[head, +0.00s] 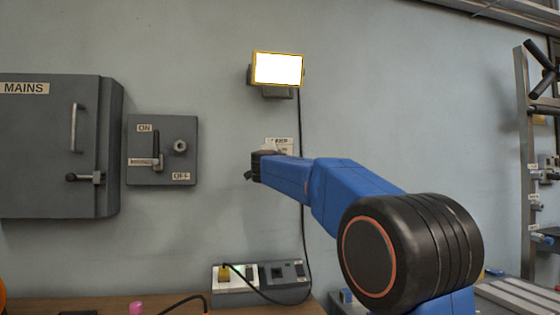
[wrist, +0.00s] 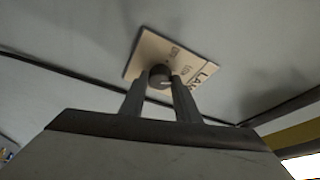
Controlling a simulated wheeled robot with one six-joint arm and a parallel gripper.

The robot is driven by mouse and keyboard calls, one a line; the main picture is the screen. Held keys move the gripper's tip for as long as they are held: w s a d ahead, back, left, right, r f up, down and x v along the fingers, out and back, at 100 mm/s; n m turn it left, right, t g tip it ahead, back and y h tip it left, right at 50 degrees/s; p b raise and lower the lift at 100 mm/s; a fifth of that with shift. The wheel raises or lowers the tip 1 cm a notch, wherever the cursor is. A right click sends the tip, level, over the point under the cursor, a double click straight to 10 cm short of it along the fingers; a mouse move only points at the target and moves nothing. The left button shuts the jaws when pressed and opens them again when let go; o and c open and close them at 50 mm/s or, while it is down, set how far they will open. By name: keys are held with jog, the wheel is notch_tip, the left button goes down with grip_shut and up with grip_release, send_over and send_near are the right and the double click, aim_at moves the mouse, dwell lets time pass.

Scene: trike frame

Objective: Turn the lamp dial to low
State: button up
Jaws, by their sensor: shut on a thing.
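The lamp dial (wrist: 159,73) is a small dark round knob on a cream label plate (wrist: 148,53) fixed to the wall. My gripper (wrist: 160,82) is shut on the dial, one finger on each side of it. A pale mark shows on the knob, but I cannot tell which setting it points to. Part of the plate's lettering shows at its right side. In the head view the plate (head: 283,141) is mostly hidden behind my gripper (head: 252,166), and the dial is hidden. The lamp (head: 277,69) above is lit bright white in a yellow frame.
A grey ON/OFF switch box (head: 162,172) and a MAINS cabinet (head: 45,145) are on the wall to the left. A black cable (head: 301,125) runs from the lamp to a socket strip (head: 245,284) on the bench. A rack (head: 527,140) stands at the right.

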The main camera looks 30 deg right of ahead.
dwell(0.4)
jog(key=o, duration=1)
jog(key=shift+o, duration=0.2)
jog(key=v, duration=1.7)
jog(key=shift+s+a+f, duration=0.15)
